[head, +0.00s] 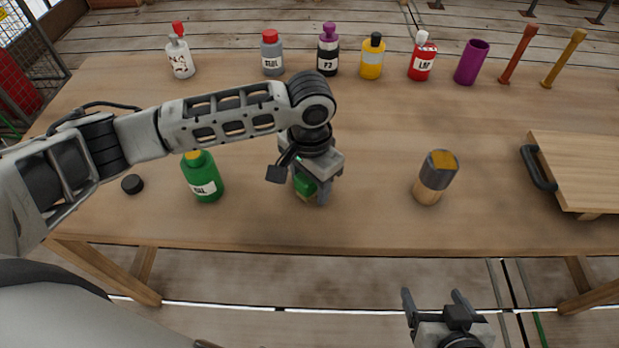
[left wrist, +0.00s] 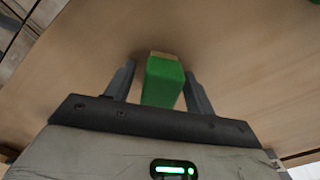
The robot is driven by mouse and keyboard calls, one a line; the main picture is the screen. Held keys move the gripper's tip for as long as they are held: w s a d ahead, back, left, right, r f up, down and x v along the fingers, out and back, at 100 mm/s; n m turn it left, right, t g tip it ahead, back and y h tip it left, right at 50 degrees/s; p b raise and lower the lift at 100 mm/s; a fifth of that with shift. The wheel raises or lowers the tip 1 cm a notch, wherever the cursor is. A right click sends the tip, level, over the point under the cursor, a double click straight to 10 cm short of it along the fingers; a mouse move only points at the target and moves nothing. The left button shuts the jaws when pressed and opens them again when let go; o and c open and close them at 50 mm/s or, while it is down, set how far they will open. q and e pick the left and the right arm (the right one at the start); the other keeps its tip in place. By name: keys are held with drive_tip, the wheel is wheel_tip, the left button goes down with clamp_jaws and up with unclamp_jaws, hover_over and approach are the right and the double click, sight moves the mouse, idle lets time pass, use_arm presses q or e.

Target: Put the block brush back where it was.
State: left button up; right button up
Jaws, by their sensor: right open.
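A small green block with a tan end, which looks like the block brush (head: 304,187), is at the table's front middle, partly hidden by my left gripper. In the left wrist view the green block (left wrist: 163,82) is between the two fingers. A gap shows beside its left side, and the right finger is close to it. My left gripper (head: 310,190) points down around the block, its fingers apart. I cannot tell whether the block touches the table. My right gripper (head: 436,294) is open and empty, in front of the table's edge.
A green bottle (head: 203,178) and a black puck (head: 132,184) are left of the block. A grey and wood cylinder (head: 435,178) stands to the right, before a wooden board (head: 580,165) with a black handle. Several bottles, a purple cup (head: 471,62) and two sticks line the back.

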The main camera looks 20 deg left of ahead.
use_arm(q)
drive_tip(key=shift+r, duration=0.15)
wheel_tip(320, 180, up, 11)
drive_tip(key=shift+r+p, duration=0.2)
drive_tip(key=shift+p, duration=0.1)
drive_tip(key=shift+r, duration=0.35)
